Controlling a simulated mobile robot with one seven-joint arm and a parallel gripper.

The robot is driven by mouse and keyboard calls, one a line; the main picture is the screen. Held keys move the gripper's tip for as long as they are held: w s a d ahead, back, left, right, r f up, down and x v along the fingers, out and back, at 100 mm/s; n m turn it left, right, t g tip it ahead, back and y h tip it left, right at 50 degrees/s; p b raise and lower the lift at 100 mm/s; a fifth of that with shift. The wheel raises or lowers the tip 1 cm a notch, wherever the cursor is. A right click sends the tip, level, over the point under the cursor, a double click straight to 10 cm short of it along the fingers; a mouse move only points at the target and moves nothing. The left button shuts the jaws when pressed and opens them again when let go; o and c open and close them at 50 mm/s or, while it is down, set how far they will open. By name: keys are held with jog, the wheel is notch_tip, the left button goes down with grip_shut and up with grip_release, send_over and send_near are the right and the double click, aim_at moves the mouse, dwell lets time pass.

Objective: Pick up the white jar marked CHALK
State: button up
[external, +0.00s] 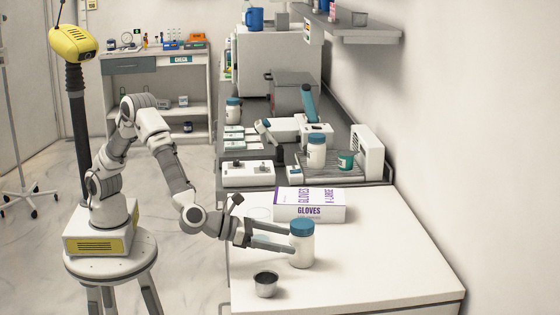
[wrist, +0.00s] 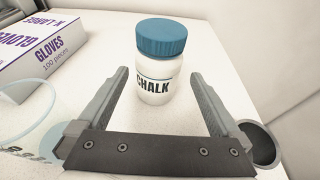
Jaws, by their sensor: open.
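The white jar marked CHALK (external: 302,249) stands upright on the white counter, with a ribbed blue lid. In the wrist view the jar (wrist: 156,82) is ahead of my gripper, and its label reads CHALK. My gripper (wrist: 156,82) is open, with one finger on each side of the jar's lower front. In the external view my gripper (external: 290,240) reaches in from the left, its fingertips at the jar. I cannot tell whether either finger touches it.
A gloves box (external: 309,205) lies behind the jar, also at left in the wrist view (wrist: 50,45). A small dark metal cup (external: 265,284) stands in front, near the right finger in the wrist view (wrist: 262,143). The counter (external: 390,270) right of the jar is clear.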

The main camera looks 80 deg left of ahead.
aim_at(313, 241)
jog(key=x, duration=0.3)
jog(key=shift+r+x, duration=0.15)
jog(key=shift+x, duration=0.75)
jog(key=shift+r+x, duration=0.2)
jog(key=shift+x, duration=0.65)
jog(key=shift+r+x, duration=0.15)
jog(key=shift+x, duration=0.75)
jog(key=shift+w+a, duration=0.1)
jog(key=shift+a, duration=0.05)
jog(key=c, duration=1.3)
